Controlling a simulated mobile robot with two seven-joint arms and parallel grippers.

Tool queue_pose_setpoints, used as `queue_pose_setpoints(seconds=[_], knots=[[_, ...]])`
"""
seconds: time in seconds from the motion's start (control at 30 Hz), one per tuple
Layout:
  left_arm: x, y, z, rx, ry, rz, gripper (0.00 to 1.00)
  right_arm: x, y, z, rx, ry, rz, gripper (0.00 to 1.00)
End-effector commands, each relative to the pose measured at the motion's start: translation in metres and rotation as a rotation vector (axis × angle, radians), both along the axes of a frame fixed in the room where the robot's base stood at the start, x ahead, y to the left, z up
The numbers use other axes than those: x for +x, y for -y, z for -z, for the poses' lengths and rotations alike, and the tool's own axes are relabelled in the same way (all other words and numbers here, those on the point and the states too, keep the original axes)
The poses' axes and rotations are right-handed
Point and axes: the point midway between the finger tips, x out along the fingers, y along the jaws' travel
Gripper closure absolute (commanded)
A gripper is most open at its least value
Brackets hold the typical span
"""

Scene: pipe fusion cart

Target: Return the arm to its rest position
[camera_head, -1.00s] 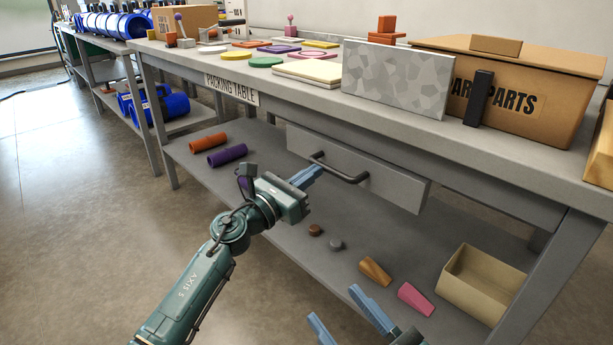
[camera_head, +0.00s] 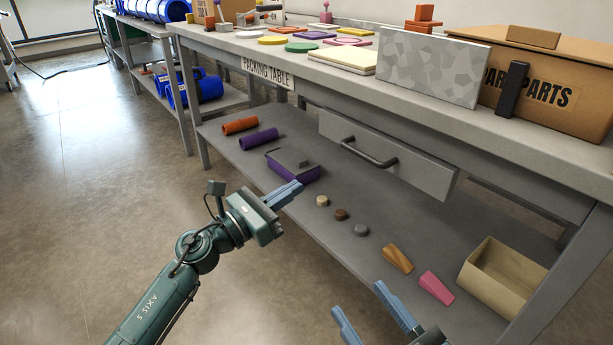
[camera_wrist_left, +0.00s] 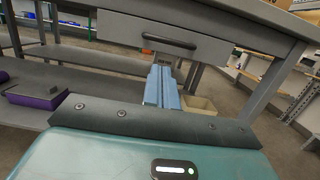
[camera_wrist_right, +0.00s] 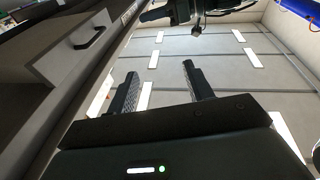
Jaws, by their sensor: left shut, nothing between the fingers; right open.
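My left gripper (camera_head: 284,195) is shut and empty, in front of the packing table's lower shelf. Its blue fingers are pressed together in the left wrist view (camera_wrist_left: 162,88). It is apart from the drawer handle (camera_head: 369,153), which is on the grey drawer front (camera_head: 420,172) to its upper right. My right gripper (camera_head: 362,312) is open and empty at the bottom of the head view, in front of the shelf edge. Its two fingers stand well apart in the right wrist view (camera_wrist_right: 160,88).
The packing table (camera_head: 330,83) holds coloured discs, a speckled panel (camera_head: 432,68) and a parts box (camera_head: 560,90). Its lower shelf holds a purple box (camera_head: 294,168), two tubes, small discs, two wedges and an open bin (camera_head: 502,278). Open floor (camera_head: 90,190) lies at the left.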

Motion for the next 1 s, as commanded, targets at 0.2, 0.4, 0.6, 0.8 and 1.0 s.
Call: queue_pose_setpoints(seconds=[0.2,0.4,0.6,0.8,1.0], knots=[[-0.014,-0.012,-0.022,-0.154,-0.149,-0.014,1.00,0.004,0.003,-0.020,-0.011,-0.048,0.020,0.49],[-0.041,-0.040,-0.059,-0.611,-0.579,-0.074,1.00,0.012,0.011,-0.050,-0.050,-0.193,0.057,0.49],[-0.077,-0.076,-0.077,-1.120,-1.023,-0.164,1.00,0.013,0.021,-0.071,-0.088,-0.351,0.097,0.49],[-0.131,-0.106,-0.087,-1.652,-1.417,-0.292,1.00,0.007,0.032,-0.092,-0.119,-0.512,0.135,0.49],[-0.201,-0.126,-0.098,-2.192,-1.714,-0.457,1.00,-0.006,0.044,-0.111,-0.147,-0.668,0.169,0.49]])
